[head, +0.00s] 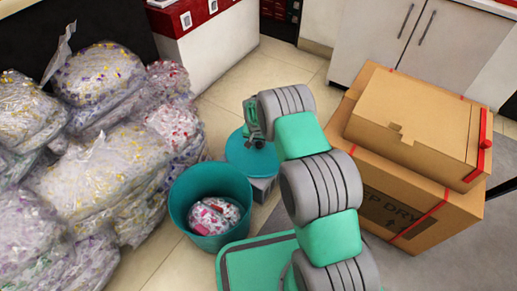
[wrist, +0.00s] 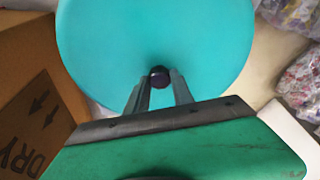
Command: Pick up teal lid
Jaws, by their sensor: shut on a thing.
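The teal lid (head: 246,154) is a flat round disc in the middle of the head view, over a grey box and behind the teal bucket. It fills the upper middle of the wrist view (wrist: 165,35), with a small dark knob (wrist: 159,77) at its centre. My gripper (head: 256,141) is over the lid; in the wrist view its two fingers (wrist: 160,88) close on the knob from both sides. Whether the lid touches the grey box beneath is hard to tell.
The open teal bucket (head: 180,196) holds a bag with pink and white contents. Filled clear bags (head: 90,190) are piled at left. Cardboard boxes (head: 415,125) stand at right. A grey box (head: 263,189) is under the lid. Tiled floor (head: 225,95) is clear behind.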

